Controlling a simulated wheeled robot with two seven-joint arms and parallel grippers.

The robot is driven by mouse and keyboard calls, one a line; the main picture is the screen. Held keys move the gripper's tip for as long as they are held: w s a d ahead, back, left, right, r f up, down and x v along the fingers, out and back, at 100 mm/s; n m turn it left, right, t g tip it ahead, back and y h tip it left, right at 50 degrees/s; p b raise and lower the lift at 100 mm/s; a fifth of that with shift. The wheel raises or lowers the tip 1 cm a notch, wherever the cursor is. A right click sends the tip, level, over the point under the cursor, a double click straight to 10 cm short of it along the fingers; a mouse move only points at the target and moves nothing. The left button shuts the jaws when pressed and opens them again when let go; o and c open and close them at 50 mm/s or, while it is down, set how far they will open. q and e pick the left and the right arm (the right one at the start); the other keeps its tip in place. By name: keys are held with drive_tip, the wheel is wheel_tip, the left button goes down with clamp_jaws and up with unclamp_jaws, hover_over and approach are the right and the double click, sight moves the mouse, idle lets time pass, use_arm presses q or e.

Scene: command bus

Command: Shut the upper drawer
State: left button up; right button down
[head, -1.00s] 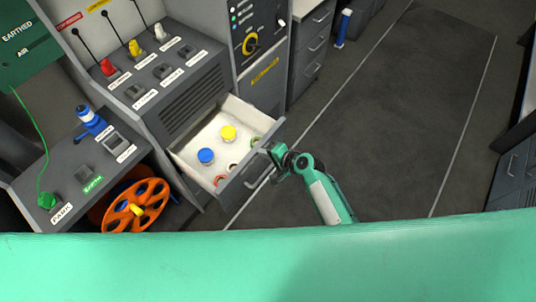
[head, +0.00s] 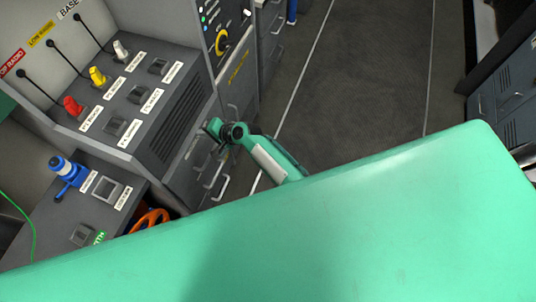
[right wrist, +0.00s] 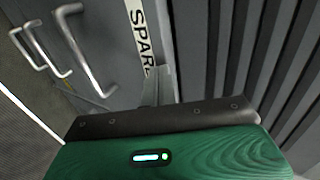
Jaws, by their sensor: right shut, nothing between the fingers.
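The upper drawer (head: 186,160) is a grey front beneath the slatted vent panel. It looks pushed in, with its white inside and contents no longer showing. My right gripper (head: 213,127) is at the cabinet front, by the drawer's far end. In the right wrist view, the shut fingers (right wrist: 158,88) point at the grey front (right wrist: 105,30) near a white SPARE label (right wrist: 138,32). They hold nothing. I cannot tell whether they touch the front. Silver handles (right wrist: 82,52) show to the left there. My left gripper is not in view.
Lower drawer handles (head: 222,187) stick out beneath. The switch console (head: 128,100) with red, yellow and white plugs stands at left. A blue plug (head: 65,170) and an orange reel (head: 150,220) are nearer. The dark floor (head: 360,90) at right is clear.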

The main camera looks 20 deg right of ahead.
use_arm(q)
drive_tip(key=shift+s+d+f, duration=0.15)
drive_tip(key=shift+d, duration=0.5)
use_arm(e)
drive_tip(key=shift+w+a+r, duration=0.2)
drive_tip(key=shift+w+a, duration=0.35)
drive_tip(key=shift+a, duration=0.2)
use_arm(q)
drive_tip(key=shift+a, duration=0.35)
use_arm(e)
drive_tip(key=shift+r, duration=0.1)
